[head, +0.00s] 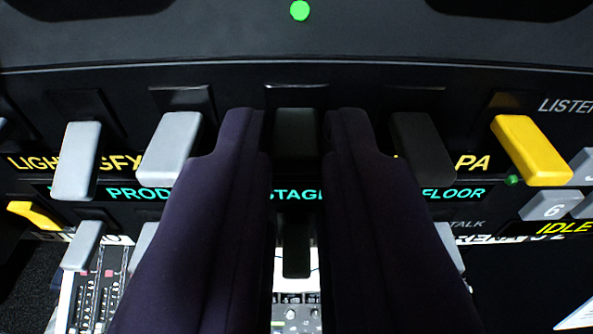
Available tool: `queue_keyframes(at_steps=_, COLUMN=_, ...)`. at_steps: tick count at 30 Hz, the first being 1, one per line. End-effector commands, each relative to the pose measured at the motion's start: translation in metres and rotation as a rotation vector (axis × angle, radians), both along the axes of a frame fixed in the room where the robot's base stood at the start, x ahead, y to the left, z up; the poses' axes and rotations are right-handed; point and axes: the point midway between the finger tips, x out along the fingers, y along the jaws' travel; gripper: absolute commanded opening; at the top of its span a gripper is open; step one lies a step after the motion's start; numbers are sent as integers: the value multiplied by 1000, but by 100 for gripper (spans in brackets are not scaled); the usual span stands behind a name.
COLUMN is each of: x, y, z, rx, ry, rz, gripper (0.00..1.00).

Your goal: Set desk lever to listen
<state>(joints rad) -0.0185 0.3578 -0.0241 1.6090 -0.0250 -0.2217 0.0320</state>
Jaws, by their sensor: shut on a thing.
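My gripper (296,132) fills the middle of the head view, its two dark padded fingers pointing up at a black panel (230,92). It is shut on a dark lever (296,134), whose upper part shows between the fingertips. The yellow label beside this lever is hidden by the fingers, so I cannot read whether it says desk. The word STAGE shows in green below it, and a dark lower lever (296,246) hangs under that.
Grey levers (172,148) and (78,160) stand to the left, by LIGHTS and SFX. Another dark lever (424,146) is close on the right, then a yellow lever (531,150) near LISTEN. A green dot (300,11) is above.

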Motion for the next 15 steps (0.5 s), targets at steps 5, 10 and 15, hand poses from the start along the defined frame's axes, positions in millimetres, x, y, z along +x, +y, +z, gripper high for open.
queue_keyframes(at_steps=5, x=3, y=0, z=18, rx=0, ry=169, rz=0, gripper=0)
queue_keyframes(at_steps=10, x=4, y=0, z=17, rx=0, ry=248, rz=-1, gripper=0)
queue_keyframes(at_steps=15, x=4, y=0, z=14, rx=0, ry=260, rz=0, gripper=0)
